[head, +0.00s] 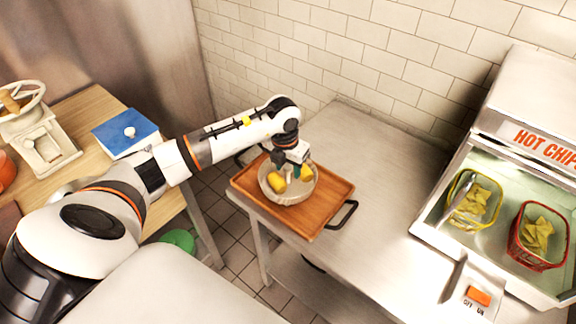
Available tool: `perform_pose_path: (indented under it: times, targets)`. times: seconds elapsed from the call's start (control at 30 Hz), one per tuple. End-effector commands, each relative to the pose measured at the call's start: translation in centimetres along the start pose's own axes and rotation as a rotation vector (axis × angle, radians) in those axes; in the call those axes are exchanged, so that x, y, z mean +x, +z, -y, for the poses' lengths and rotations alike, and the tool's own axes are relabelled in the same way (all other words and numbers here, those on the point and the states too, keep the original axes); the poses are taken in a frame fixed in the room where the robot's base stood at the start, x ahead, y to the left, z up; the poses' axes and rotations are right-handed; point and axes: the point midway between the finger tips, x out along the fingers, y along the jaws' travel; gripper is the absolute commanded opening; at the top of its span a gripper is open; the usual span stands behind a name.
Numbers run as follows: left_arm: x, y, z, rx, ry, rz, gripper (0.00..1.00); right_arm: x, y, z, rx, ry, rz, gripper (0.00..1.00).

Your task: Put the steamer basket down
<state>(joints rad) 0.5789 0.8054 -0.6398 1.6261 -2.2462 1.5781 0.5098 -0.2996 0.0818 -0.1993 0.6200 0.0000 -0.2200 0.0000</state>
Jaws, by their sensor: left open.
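The steamer basket (288,196) is a round, pale bowl-shaped basket with yellow pieces in it. It rests on a brown wooden tray (325,189) with dark handles, on the metal counter. My left gripper (294,170) is over the basket with its fingers down at the basket's inside. It is open; the fingertips are small and partly hidden among the contents, so I cannot tell whether they touch anything. My right gripper is not in view.
A chip warmer (540,130) with a yellow basket (455,190) and a red basket (513,240) stands at the right. A wooden table (88,105) at the left holds a blue item (118,142) and a pale press (45,145). The counter (375,165) between tray and warmer is clear.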

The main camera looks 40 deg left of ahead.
Motion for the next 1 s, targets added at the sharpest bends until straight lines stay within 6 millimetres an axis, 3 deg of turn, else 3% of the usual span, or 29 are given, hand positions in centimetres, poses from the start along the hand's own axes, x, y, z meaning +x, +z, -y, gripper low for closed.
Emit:
perform_pose_path:
  times: [0.53,0.7,1.0]
  targets:
    - [-10.2,-0.1,0.0,0.000,0.000,-0.006,0.44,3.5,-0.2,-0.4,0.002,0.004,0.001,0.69]
    - [-11.7,-0.1,0.0,0.000,0.000,-0.004,0.44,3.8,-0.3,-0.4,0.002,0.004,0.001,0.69]
    - [-11.9,0.0,0.0,0.000,0.000,-0.002,0.44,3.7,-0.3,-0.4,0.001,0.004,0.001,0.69]
